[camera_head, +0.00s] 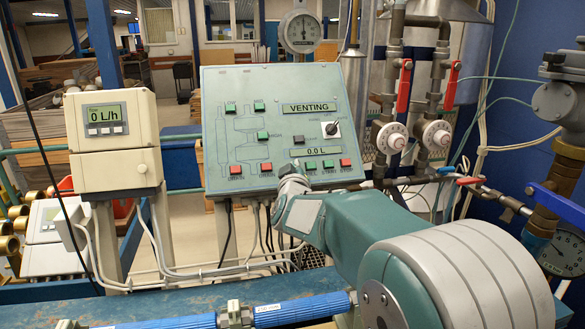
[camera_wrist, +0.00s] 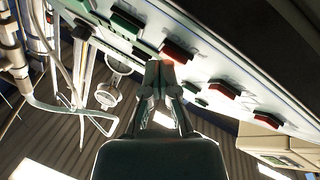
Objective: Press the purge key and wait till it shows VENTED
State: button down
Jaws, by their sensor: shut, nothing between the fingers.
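The sloped green control panel (camera_head: 215,100) faces me in the head view. Its upper display (camera_head: 309,107) reads VENTING, and its lower display (camera_head: 316,152) reads 0.0 L. Several red and green keys line the panel's lower edge, with a dark key (camera_head: 298,139) above. I cannot tell which is the purge key, as the labels are too small. My gripper (camera_head: 294,168) is at the panel's lower edge, partly covering the key row. In the wrist view my gripper (camera_wrist: 160,68) is shut and empty, its tips beside a red key (camera_wrist: 177,51). Whether they touch a key is unclear.
A white flow meter (camera_head: 113,138) reading 0 L/h stands left of the panel. Pipes with red lever valves (camera_head: 404,87) stand to the right. A round gauge (camera_head: 301,32) is behind the panel. A blue pipe (camera_head: 300,308) runs along the front.

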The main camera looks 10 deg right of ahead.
jog(key=shift+s+r, duration=0.45)
jog(key=shift+s, duration=0.05)
jog(key=shift+s+r, duration=1.65)
jog(key=shift+s, duration=0.25)
jog(key=shift+r, duration=0.1)
jog(key=shift+s+r, duration=0.65)
jog(key=shift+s, duration=0.2)
dwell(2.9)
